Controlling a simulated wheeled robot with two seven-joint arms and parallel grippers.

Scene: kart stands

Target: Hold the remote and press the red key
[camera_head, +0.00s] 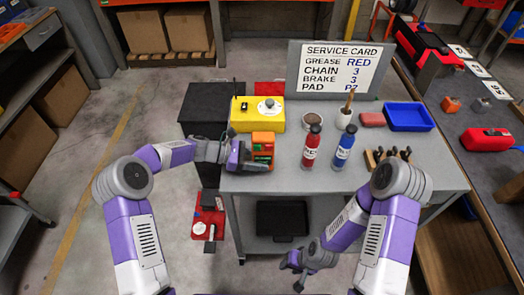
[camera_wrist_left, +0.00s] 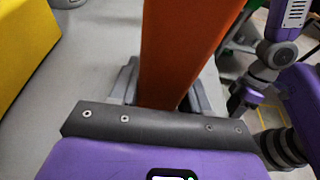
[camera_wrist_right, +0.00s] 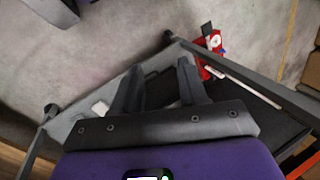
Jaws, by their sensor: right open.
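An orange case (camera_head: 264,138) with dark and green panels on its front stands at the workbench's front left edge. My left gripper (camera_head: 240,160) is beside its left side. In the left wrist view the orange case (camera_wrist_left: 180,50) fills the space between the fingers, with no gap showing. I cannot tell which of these is the remote, and no red key is clear. My right gripper (camera_head: 300,272) is open and empty, low in front of the bench. It also shows in the right wrist view (camera_wrist_right: 162,80).
The grey workbench (camera_head: 290,183) also holds a red bottle (camera_head: 310,150), a blue bottle (camera_head: 344,150), cups, a blue tray (camera_head: 408,117) and a service card (camera_head: 338,72) reading "GREASE RED". A red item (camera_head: 208,226) is low at the left.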

